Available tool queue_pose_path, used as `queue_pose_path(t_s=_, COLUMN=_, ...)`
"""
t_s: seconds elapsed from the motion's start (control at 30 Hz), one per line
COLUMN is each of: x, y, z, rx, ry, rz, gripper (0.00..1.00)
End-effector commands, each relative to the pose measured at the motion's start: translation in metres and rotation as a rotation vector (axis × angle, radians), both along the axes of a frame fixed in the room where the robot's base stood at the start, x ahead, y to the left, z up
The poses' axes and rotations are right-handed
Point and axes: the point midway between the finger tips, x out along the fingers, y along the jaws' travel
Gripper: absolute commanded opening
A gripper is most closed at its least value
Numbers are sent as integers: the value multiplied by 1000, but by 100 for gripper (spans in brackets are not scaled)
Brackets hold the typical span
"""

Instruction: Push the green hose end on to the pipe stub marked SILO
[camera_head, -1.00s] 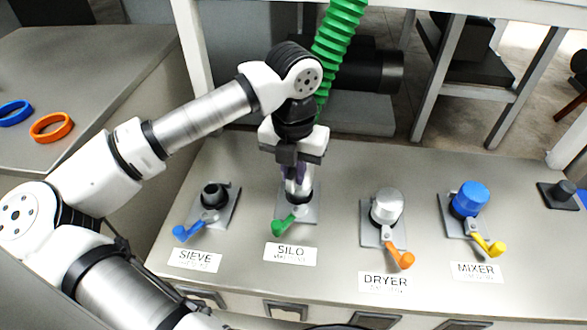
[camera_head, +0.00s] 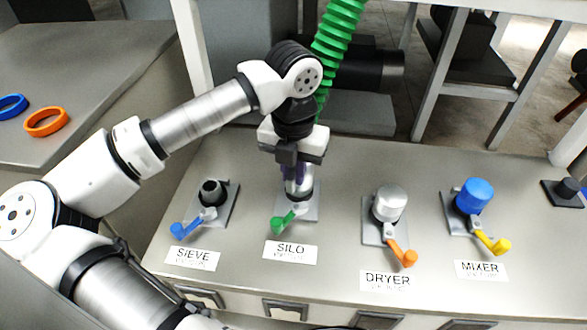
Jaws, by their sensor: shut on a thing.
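The green corrugated hose (camera_head: 337,40) comes down from the top and passes behind my wrist; its end is mostly hidden by my gripper. My gripper (camera_head: 297,172) points down, shut on the hose end, directly over the SILO stub. The SILO stub stands on a grey plate (camera_head: 311,207) with a green lever (camera_head: 283,222), behind the SILO label (camera_head: 290,252). A silvery piece shows between the gripper and the plate. Whether the hose end is around the stub or only above it, I cannot tell.
The SIEVE stub (camera_head: 211,192) with a blue lever is left and open-topped. The DRYER stub (camera_head: 389,204) has a grey cap, and the MIXER stub (camera_head: 472,197) a blue cap. Blue (camera_head: 12,107) and orange (camera_head: 46,122) rings lie on the left table.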

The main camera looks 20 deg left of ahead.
Motion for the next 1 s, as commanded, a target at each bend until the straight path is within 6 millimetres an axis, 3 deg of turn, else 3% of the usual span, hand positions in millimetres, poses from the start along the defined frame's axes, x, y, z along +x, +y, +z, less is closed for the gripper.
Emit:
queue_pose_path(t_s=0.27, x=0, y=0, z=-3, rx=0, ry=-2, rz=0, gripper=0)
queue_pose_path(t_s=0.3, x=0, y=0, z=-3, rx=0, ry=-2, rz=0, gripper=16)
queue_pose_path(t_s=0.5, x=0, y=0, z=-3, rx=0, ry=-1, rz=0, gripper=40)
queue_pose_path(t_s=0.8, x=0, y=0, z=-2, rx=0, ry=1, rz=0, gripper=40)
queue_pose_path(t_s=1.0, x=1, y=0, z=24, rx=3, ry=-3, rz=0, gripper=40)
